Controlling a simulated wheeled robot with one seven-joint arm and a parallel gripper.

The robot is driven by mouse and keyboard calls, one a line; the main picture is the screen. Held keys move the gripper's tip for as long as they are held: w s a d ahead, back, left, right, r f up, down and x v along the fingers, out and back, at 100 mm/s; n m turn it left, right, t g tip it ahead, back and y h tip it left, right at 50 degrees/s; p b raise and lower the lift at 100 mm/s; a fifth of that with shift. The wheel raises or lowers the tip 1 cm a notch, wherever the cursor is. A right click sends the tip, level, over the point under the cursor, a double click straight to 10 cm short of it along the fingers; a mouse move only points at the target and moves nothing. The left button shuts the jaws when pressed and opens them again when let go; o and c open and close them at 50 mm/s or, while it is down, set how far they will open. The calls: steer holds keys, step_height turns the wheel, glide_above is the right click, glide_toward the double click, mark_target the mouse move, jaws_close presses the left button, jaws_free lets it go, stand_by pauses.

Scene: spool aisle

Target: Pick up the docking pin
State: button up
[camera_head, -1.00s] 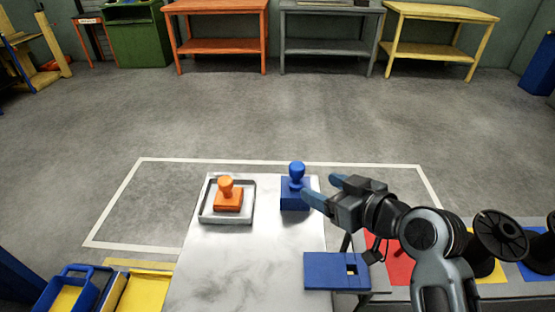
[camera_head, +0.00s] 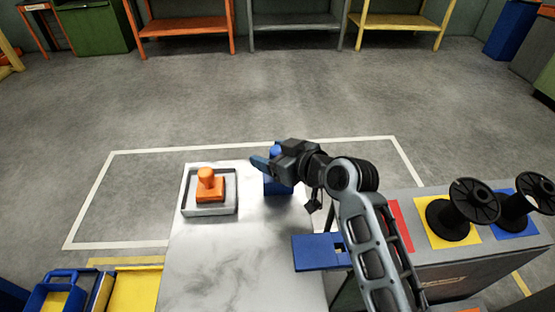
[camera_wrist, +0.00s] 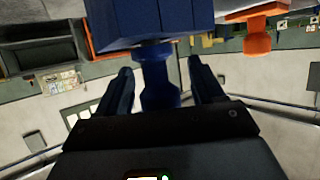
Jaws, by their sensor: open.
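A blue knobbed pin on a square blue block (camera_head: 279,187) stands upright at the far right of the white marbled table. My gripper (camera_head: 266,161) is at its knob, and its body hides part of the pin. In the wrist view the picture is upside down: the blue block (camera_wrist: 150,22) is at the top, and the knob and neck (camera_wrist: 160,92) show between my two spread fingers (camera_wrist: 160,72). The jaws are open, with gaps on both sides of the knob. A similar orange pin (camera_head: 208,184) stands in a grey tray (camera_head: 209,210) to the left.
A blue plate with a square hole (camera_head: 317,252) lies at the table's right edge. Black spools (camera_head: 455,215) stand on coloured squares at the right. A blue bin (camera_head: 52,290) is at lower left. The floor beyond the table is clear.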

steer(key=shift+c, duration=0.2)
steer(key=c, duration=1.1)
steer(key=shift+o, duration=0.2)
steer(key=shift+r, duration=0.2)
